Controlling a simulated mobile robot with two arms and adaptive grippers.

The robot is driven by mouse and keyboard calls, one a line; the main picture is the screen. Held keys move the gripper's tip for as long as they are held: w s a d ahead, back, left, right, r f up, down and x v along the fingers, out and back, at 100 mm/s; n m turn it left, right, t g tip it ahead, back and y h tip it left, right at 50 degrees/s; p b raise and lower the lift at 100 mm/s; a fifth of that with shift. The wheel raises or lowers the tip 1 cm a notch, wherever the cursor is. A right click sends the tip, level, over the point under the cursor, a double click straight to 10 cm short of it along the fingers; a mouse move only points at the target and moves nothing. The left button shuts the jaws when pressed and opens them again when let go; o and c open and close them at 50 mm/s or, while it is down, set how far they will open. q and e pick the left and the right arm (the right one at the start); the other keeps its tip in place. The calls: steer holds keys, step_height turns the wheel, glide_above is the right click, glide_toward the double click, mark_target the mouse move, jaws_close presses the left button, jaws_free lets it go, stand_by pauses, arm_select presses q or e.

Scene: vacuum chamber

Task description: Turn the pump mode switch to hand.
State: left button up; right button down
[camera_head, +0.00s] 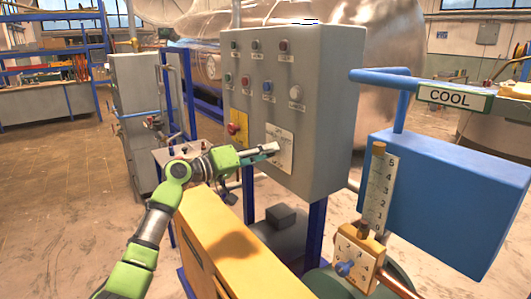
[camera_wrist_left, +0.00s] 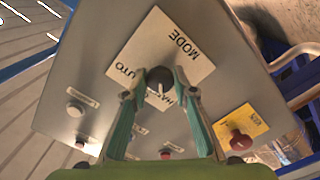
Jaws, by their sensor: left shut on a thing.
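The pump mode switch is a dark round knob (camera_wrist_left: 160,76) on a white plate (camera_wrist_left: 150,42) lettered MODE, with AUTO to the left of the knob in the left wrist view. Another word beside the knob is partly hidden by a finger. A pale mark on the knob points towards the bottom of that picture. In the head view the plate (camera_head: 280,160) is low on the grey control cabinet (camera_head: 335,110). My left gripper (camera_head: 274,149) is at the plate, its fingers (camera_wrist_left: 155,88) on both sides of the knob and shut on it. My right gripper is out of view.
A red knob on a yellow plate (camera_head: 238,124) sits left of the mode plate. Several buttons and lamps are above. A yellow bench-like box (camera_head: 235,250) stands below my left arm. A blue box (camera_head: 440,190) and gauge (camera_head: 378,190) are at right.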

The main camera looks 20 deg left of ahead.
arm_select(q)
steer(key=o, duration=1.1)
steer(key=v, duration=1.2)
steer(key=shift+a, duration=0.1)
steer(key=shift+f, duration=0.1)
